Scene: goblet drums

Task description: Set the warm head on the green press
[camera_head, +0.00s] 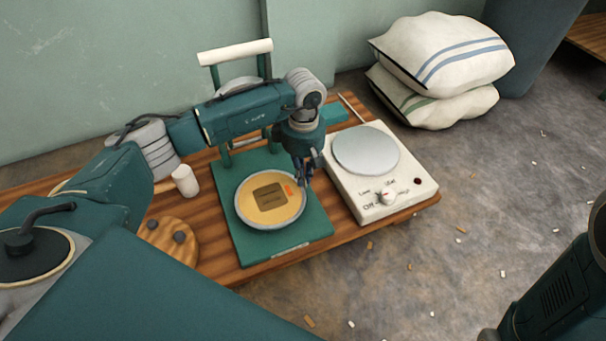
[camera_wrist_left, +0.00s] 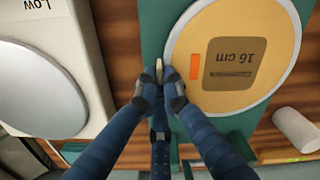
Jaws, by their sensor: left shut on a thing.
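The head (camera_head: 286,211) is a round tan disc with a pale rim, a dark "16 cm" label and an orange mark. It lies flat over the base plate of the green press (camera_head: 313,226); I cannot tell whether it touches it. In the left wrist view the head (camera_wrist_left: 203,92) fills the upper right, over the green plate (camera_wrist_left: 152,22). My left gripper (camera_head: 304,182) is at the head's right edge, and its fingertips (camera_wrist_left: 160,76) are shut on the rim. The press's white handle bar (camera_head: 236,52) stands up behind. My right gripper is out of view.
A white hot plate (camera_head: 415,187) with a bare silver disc stands right of the press. A white cylinder (camera_head: 185,181) and a round wooden board (camera_head: 182,256) with dark knobs are to the left. Sacks (camera_head: 440,55) are stacked on the floor behind.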

